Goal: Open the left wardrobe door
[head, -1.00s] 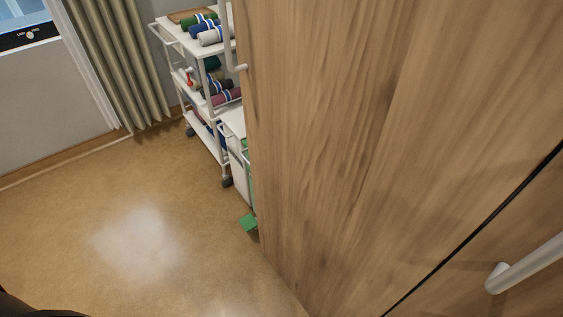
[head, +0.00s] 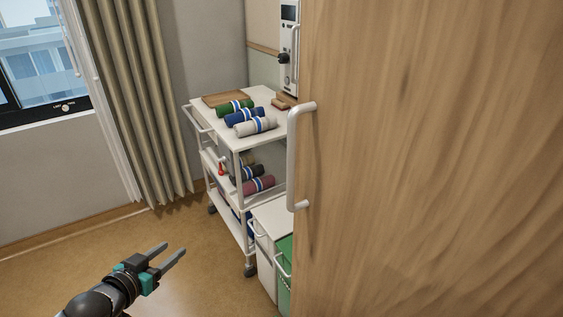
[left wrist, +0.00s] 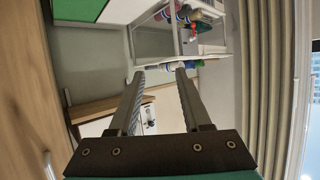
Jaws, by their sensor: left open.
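A large wood-grain wardrobe panel (head: 430,170) fills the right of the head view. I take it for the left door, though how far it stands open is unclear. A white bar handle (head: 293,160) sits at its left edge. My left gripper (head: 172,257) is open and empty at the lower left, over the floor, well apart from the handle. In the left wrist view its two fingers (left wrist: 158,75) are spread with nothing between them. A wooden surface (left wrist: 28,90) shows at that view's left edge. My right gripper is in neither view.
A white trolley (head: 268,97) with several rolled towels stands left of the panel, beyond the handle. A white bin and a green bin (head: 284,268) stand below the handle. A curtain (head: 135,100) and window are farther left. Floor (head: 60,270) at lower left is clear.

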